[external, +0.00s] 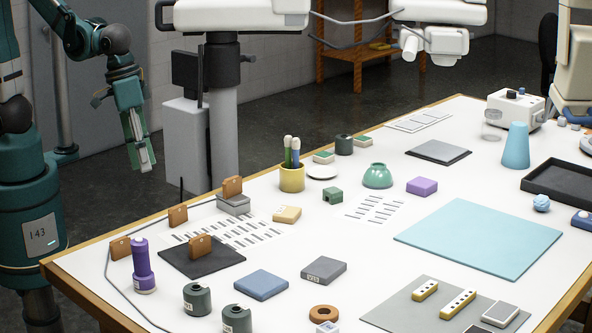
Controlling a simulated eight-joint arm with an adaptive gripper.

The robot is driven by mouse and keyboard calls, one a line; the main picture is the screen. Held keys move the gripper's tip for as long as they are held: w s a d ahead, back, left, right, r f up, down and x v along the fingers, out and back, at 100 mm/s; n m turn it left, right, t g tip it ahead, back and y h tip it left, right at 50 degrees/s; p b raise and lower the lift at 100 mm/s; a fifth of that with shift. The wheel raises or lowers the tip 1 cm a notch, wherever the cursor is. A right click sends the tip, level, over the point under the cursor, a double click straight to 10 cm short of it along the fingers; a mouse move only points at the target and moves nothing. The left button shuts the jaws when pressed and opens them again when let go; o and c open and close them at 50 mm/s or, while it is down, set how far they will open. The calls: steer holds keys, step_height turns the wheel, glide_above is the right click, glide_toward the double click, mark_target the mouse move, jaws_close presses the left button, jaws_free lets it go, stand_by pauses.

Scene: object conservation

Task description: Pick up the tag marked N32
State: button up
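No marking that reads N32 is legible in the external view. Several small brown upright tag-like pieces stand at the left of the table: one on a grey block (232,187), one at the edge (178,215), one at the near left (120,248), and one on the dark square mat (202,247). A grey block (324,270) and dark grey-green cylinders (197,299) carry small labels too small to read surely. My gripper (140,157) hangs left of the table, beyond its edge, pointing down and apart from everything. Its finger opening is too small to judge.
A purple bottle-like object (143,267) stands near the left tags. A yellow cup (292,178) holding sticks and a green bowl (377,176) stand farther back. A blue mat (480,240) lies clear at right. A thin cable runs along the table's left side.

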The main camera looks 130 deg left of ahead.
mark_target(179, 224)
steer(key=a+f+n+g, duration=0.1)
steer(key=a+f+n, duration=0.2)
steer(key=a+f, duration=0.1)
steer(key=a+f+n+g, duration=0.1)
steer(key=a+f+n, duration=0.2)
steer(key=a+f, duration=0.1)
steer(key=shift+a+f+h, duration=0.3)
steer(key=shift+a+h, duration=0.1)
steer(key=shift+a, duration=0.05)
steer(key=shift+s+a+f+n, duration=0.1)
steer(key=shift+a+f+n, duration=0.4)
steer(key=shift+f+n, duration=0.1)
steer(key=shift+f, duration=1.3)
steer(key=shift+f, duration=0.1)
steer(key=shift+f, duration=2.5)
steer(key=c, duration=0.8)
